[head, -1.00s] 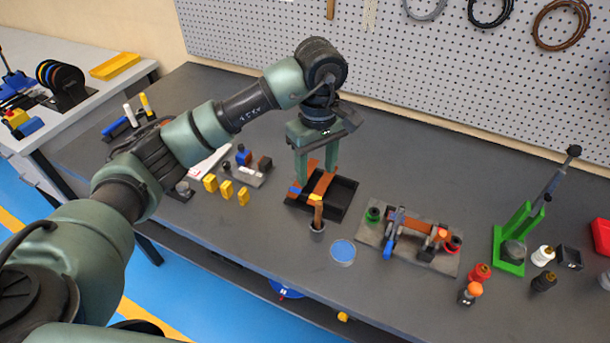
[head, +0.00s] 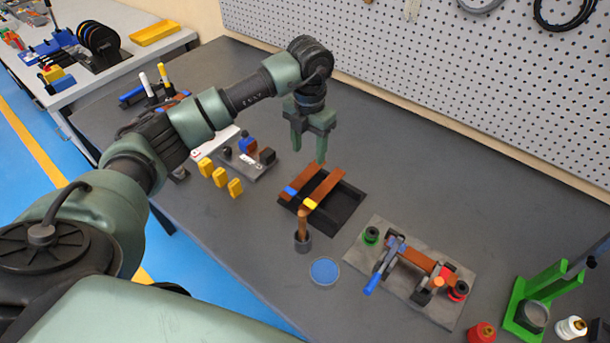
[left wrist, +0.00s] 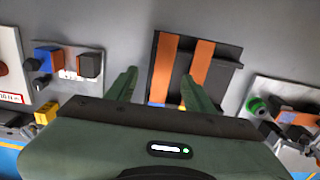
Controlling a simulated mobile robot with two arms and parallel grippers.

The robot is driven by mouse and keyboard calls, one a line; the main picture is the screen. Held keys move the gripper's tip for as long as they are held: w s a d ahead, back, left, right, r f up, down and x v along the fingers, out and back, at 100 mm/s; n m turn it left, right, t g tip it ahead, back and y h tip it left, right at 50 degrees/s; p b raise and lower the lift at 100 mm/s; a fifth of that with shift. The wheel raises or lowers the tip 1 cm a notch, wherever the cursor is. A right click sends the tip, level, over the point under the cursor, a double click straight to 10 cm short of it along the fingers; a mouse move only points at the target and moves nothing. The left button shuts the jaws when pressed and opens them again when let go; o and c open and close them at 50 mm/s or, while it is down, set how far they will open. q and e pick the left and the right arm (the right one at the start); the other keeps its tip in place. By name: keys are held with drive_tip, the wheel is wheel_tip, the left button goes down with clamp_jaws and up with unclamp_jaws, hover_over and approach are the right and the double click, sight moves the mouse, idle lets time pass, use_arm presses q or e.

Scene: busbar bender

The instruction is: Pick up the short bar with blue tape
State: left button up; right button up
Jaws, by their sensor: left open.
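Two flat copper-coloured bars lie side by side across a black tray (head: 347,212). The left one, the bar with blue tape (head: 303,182), has its blue band at the near end. The right one, the bar with yellow tape (head: 325,187), has its band at the near end. My left gripper (head: 309,154) is open and empty, pointing down, above the far left side of the tray. My right gripper is not in view.
A wooden-handled tool in a dark cup (head: 303,236) stands close to the tray's near edge, beside a blue round dish (head: 324,271). A bending fixture (head: 415,275) lies to the right. Yellow blocks (head: 220,177) and a small grey fixture (head: 250,160) are to the left.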

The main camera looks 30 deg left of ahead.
sight(312, 169)
use_arm(q)
drive_tip(key=f, duration=0.1)
drive_tip(key=f+p, duration=0.1)
drive_tip(key=f, duration=0.1)
drive_tip(key=f+p, duration=0.1)
drive_tip(key=shift+w+d+f, duration=0.3)
drive_tip(key=shift+d+f, duration=0.05)
drive_tip(key=shift+d, duration=0.05)
drive_tip(key=shift+f, duration=0.3)
clamp_jaws()
